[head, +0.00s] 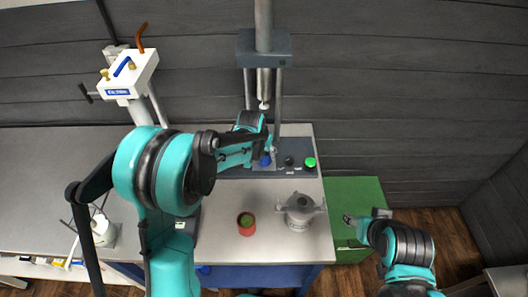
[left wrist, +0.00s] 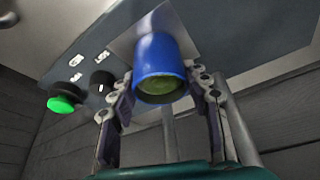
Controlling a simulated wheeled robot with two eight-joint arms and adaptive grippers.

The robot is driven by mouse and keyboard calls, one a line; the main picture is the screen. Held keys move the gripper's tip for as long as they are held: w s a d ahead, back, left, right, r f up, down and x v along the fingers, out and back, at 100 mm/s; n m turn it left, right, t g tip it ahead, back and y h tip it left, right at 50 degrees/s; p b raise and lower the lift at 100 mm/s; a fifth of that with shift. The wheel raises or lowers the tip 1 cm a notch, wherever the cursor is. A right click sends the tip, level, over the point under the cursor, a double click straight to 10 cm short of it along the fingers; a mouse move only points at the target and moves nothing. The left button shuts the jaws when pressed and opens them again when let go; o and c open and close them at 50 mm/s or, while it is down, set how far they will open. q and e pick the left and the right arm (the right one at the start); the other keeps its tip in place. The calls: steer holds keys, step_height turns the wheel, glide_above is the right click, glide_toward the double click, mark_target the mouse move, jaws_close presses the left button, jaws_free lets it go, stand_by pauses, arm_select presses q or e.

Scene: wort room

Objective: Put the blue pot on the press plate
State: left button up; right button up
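The blue pot (left wrist: 160,62) stands between the fingers of my left gripper (left wrist: 160,80) in the left wrist view, its open mouth showing something greenish inside. Both fingertips lie along its sides and appear to touch them. The pale press plate (left wrist: 122,44) shows behind the pot, which appears to be at the plate; whether its base rests on it is hidden. In the head view, the blue pot (head: 265,160) is a small patch beneath the press, partly covered by my left gripper (head: 262,152). My right gripper (head: 366,217) is empty, fingers apart, right of the table.
The press ram (head: 264,90) hangs above the pot between posts. A green button (head: 310,162) and dark knob (head: 289,161) are beside it. A reddish pot (head: 246,223) and grey lidded vessel (head: 299,212) stand nearer the front. A green cabinet (head: 355,200) is right.

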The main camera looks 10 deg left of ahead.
arm_select(q)
steer(key=o, duration=0.4)
steer(key=shift+r, duration=0.15)
steer(key=s+f+p+v, duration=0.1)
steer(key=s+p+v, duration=0.1)
steer(key=v, duration=0.7)
steer(key=s+a+f+p+v, duration=0.1)
steer(key=v, duration=0.8)
steer(key=s+a+t, duration=0.1)
steer(key=s, duration=0.4)
steer(key=s+a+n, duration=0.1)
steer(key=s, duration=0.5)
steer(key=s+a+n+t, duration=0.1)
steer(key=s, duration=0.5)
steer(key=shift+s+r+t+y, duration=0.2)
steer(key=shift+t+y, duration=0.1)
steer(key=shift+y, duration=0.1)
steer(key=shift+f, duration=0.1)
